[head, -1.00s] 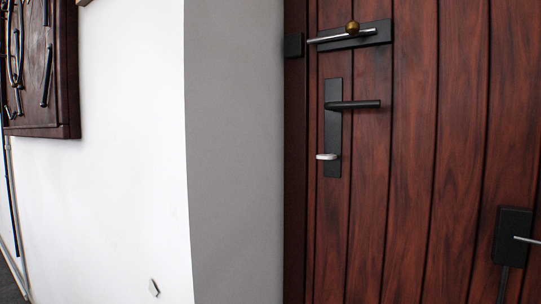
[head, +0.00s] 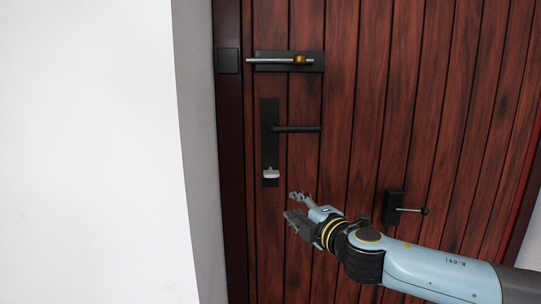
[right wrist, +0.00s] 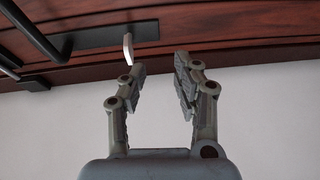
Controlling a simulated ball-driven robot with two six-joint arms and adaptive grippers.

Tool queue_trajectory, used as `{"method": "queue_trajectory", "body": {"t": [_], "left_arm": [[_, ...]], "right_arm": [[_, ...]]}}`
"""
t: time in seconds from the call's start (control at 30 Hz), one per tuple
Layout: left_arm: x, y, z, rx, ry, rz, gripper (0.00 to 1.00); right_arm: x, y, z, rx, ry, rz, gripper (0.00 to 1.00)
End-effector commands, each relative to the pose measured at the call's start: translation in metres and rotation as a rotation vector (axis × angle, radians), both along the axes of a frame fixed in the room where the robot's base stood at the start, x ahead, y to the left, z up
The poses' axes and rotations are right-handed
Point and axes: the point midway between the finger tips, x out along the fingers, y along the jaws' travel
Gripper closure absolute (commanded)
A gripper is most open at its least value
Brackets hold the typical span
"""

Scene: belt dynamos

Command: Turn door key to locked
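The silver door key (head: 270,173) sits at the lower end of the black handle plate (head: 269,112) on the red-brown wooden door (head: 345,85). The key's flat head points sideways, roughly level in the head view. In the right wrist view the key (right wrist: 128,48) stands out from the plate, just beyond and left of the fingertips. My right gripper (head: 290,206) is open and empty, just below and right of the key, apart from it. In the right wrist view the gripper (right wrist: 160,62) shows a clear gap between its fingers. My left gripper is not in view.
The black lever handle (head: 300,129) juts out above the key. A sliding bolt (head: 285,61) is higher on the door. A small black box with a lever (head: 394,209) is at the lower right, near my right arm. A white wall (head: 90,150) stands at left.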

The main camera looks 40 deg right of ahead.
Motion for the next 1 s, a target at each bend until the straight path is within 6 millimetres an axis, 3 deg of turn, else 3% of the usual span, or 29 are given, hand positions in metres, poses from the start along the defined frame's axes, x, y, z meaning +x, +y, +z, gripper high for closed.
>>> {"method": "queue_trajectory", "body": {"t": [0.03, 0.1, 0.2, 0.7, 1.0], "left_arm": [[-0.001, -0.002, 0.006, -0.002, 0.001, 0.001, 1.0], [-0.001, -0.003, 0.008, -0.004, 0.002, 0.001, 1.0], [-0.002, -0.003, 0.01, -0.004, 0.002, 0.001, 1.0], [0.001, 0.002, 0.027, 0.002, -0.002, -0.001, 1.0], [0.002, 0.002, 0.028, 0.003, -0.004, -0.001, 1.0]], "right_arm": [[0.002, 0.005, 0.023, -0.026, -0.026, 0.014, 0.69], [0.004, 0.009, 0.039, -0.051, -0.051, 0.025, 0.69], [0.012, 0.009, 0.047, -0.063, -0.065, 0.029, 0.69], [0.096, -0.018, 0.046, -0.06, -0.064, 0.028, 0.69], [0.108, -0.021, 0.044, -0.059, -0.062, 0.03, 0.69]]}}
